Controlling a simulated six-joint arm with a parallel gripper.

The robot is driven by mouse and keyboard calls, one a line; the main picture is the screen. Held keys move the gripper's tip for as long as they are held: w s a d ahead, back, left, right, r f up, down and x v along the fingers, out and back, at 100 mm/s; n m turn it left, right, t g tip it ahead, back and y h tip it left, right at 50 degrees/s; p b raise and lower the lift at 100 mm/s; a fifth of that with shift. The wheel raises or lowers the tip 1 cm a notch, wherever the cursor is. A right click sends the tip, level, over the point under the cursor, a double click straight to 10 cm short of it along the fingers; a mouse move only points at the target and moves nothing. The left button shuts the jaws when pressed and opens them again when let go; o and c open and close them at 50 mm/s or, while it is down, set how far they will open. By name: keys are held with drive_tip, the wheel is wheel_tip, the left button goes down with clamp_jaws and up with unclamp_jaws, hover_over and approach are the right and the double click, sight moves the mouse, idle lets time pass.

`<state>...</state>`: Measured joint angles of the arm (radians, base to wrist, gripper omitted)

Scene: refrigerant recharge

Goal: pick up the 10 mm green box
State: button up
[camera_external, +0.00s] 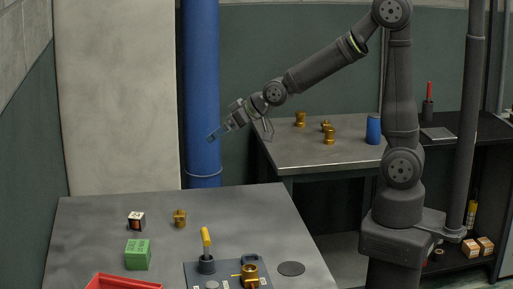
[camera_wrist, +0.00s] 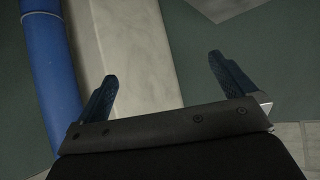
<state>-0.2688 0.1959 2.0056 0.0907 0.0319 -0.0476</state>
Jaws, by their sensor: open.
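A green box (camera_external: 138,254) sits on the grey table (camera_external: 90,225) at the left of the external view, with dark markings on its top and side. My gripper (camera_external: 212,137) is in the air above and beyond the table, in front of the blue column, well apart from the box. In the wrist view my gripper (camera_wrist: 164,80) shows two blue fingers spread wide with nothing between them. The green box is not in the wrist view.
On the table are a small white-and-dark box (camera_external: 136,221), a brass fitting (camera_external: 179,218), a red tray (camera_external: 122,283), and a dark plate (camera_external: 215,273) with a yellow-handled tool (camera_external: 206,240) and a brass part (camera_external: 250,275). A blue column (camera_external: 201,95) stands behind.

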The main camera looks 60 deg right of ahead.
drive_tip(key=shift+c, duration=0.4)
drive_tip(key=shift+c, duration=1)
drive_tip(key=shift+a, duration=0.15)
drive_tip(key=n+g, duration=0.4)
drive_tip(key=g, duration=0.2)
hover_over(138, 246)
drive_tip(key=s+d, duration=0.3)
drive_tip(key=s, duration=0.2)
drive_tip(key=x, duration=1.1)
drive_tip(key=d+x, duration=0.1)
drive_tip(key=x, duration=0.4)
drive_tip(key=shift+a+f, duration=0.15)
drive_tip(key=shift+f, duration=0.35)
drive_tip(key=c, duration=1.1)
